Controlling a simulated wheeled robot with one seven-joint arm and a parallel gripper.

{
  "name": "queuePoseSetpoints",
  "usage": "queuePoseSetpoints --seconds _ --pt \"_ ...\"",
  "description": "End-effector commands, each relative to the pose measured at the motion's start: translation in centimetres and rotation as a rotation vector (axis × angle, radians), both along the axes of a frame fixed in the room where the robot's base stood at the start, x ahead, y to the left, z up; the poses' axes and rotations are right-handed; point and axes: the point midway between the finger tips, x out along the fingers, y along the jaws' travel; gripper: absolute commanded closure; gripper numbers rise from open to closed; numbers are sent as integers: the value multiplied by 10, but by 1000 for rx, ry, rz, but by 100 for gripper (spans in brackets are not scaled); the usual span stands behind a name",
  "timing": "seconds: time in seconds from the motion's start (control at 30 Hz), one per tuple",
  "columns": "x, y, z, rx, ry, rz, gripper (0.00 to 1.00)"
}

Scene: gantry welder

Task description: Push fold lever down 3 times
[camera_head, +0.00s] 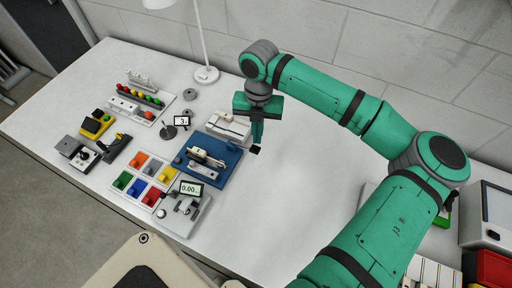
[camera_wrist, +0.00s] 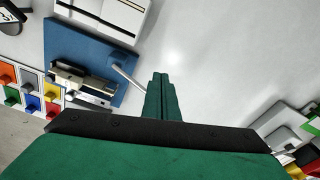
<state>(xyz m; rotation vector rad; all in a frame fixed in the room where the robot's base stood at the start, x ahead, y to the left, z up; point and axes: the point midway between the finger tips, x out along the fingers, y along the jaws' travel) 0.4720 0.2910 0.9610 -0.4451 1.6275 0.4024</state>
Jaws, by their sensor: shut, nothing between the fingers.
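A blue-based fixture (camera_head: 232,163) stands on the white table, with a pale metal mechanism (camera_head: 205,157) on top. In the wrist view the blue base (camera_wrist: 62,38) is at the upper left. A thin grey rod that looks like the fold lever (camera_wrist: 128,76) sticks out from its side toward my fingers. My gripper (camera_head: 254,149) is shut and empty, pointing down just right of the fixture. In the wrist view my closed green fingers (camera_wrist: 160,80) are just right of the rod's end. I cannot tell whether they touch it.
A small display (camera_head: 181,121) stands behind left of the fixture, and a white device (camera_head: 229,126) behind it. A coloured block tray (camera_head: 146,178) and a scale (camera_head: 186,210) are left and in front. Bare table (camera_head: 290,190) lies to the right.

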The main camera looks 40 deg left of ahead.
Motion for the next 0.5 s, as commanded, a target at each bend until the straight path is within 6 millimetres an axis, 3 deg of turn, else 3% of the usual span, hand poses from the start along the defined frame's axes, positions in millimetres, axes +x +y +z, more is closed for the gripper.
queuePoseSetpoints --seconds 0.17,0.5 --pt "2 2 15 1 -2 1 100" --pt "9 2 77 1 -1 -5 100"
